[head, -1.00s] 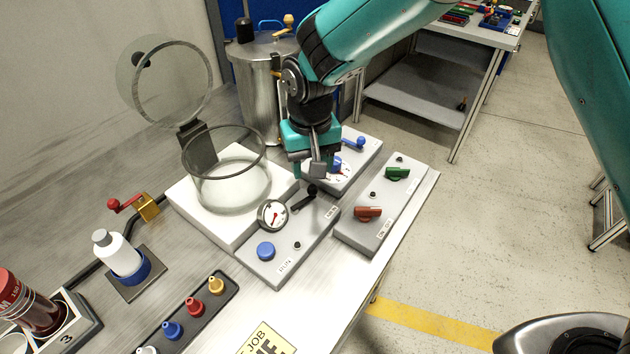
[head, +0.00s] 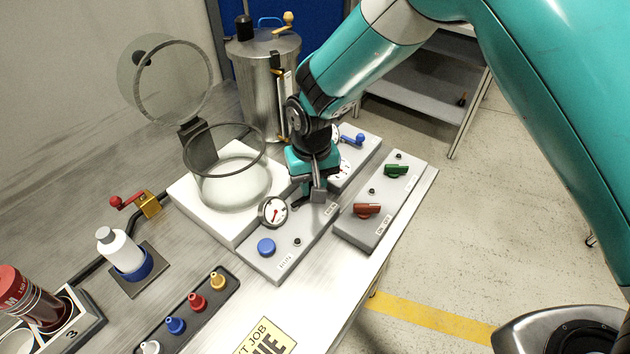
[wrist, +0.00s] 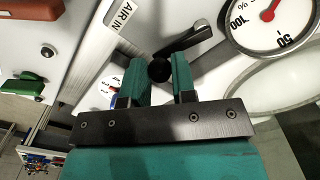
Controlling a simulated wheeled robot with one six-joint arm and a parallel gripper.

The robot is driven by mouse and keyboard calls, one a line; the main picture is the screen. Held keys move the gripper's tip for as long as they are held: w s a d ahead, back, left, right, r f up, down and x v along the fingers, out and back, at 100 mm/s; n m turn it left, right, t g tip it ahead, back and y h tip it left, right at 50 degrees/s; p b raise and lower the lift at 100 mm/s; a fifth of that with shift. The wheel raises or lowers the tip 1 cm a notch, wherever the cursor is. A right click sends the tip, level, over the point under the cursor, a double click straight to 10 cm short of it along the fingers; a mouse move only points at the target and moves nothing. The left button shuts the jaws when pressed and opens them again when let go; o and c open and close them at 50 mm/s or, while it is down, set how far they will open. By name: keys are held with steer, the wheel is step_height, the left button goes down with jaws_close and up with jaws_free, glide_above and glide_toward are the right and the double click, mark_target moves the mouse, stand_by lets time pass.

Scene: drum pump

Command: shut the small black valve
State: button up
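The small black valve is a black lever on the grey panel marked AIR IN. In the wrist view its pivot end and arm (wrist: 188,40) run down to a dark round end (wrist: 160,71) between my fingertips. In the head view only a bit of it (head: 297,205) shows beside my gripper. My gripper (wrist: 160,84) points down over the lever, its two teal fingers apart, one on each side of the round end. A gap shows between the fingers; whether they touch the lever I cannot tell. In the head view my gripper (head: 317,192) hides most of the valve.
A round gauge (head: 273,212) and a blue knob (head: 266,247) sit on the same panel. Beside it is a panel with a red handle (head: 367,210) and a green handle (head: 397,170). A glass chamber (head: 229,180) on a white block stands close at left.

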steer(key=shift+w+a+n, duration=0.25)
steer(key=shift+n, duration=0.55)
steer(key=shift+w+a+n, duration=0.2)
steer(key=shift+a+n, duration=0.05)
steer(key=shift+n, duration=0.55)
steer(key=o, duration=0.9)
steer(key=shift+b, duration=0.3)
step_height(320, 180, up, 18)
steer(key=shift+f+b, duration=0.25)
steer(key=shift+b, duration=0.95)
steer(key=s+d+r+y, duration=0.2)
steer(key=s+d+r, duration=0.2)
steer(key=s+d, duration=0.65)
steer(key=s, duration=0.2)
steer(key=s+d+y, duration=0.1)
steer(key=s+d, duration=0.1)
steer(key=s, duration=0.3)
steer(key=s+d+y, duration=0.1)
steer(key=s+d, duration=0.1)
steer(key=s, duration=0.3)
steer(key=shift+s+d+n, duration=0.25)
steer(key=shift+n, duration=0.15)
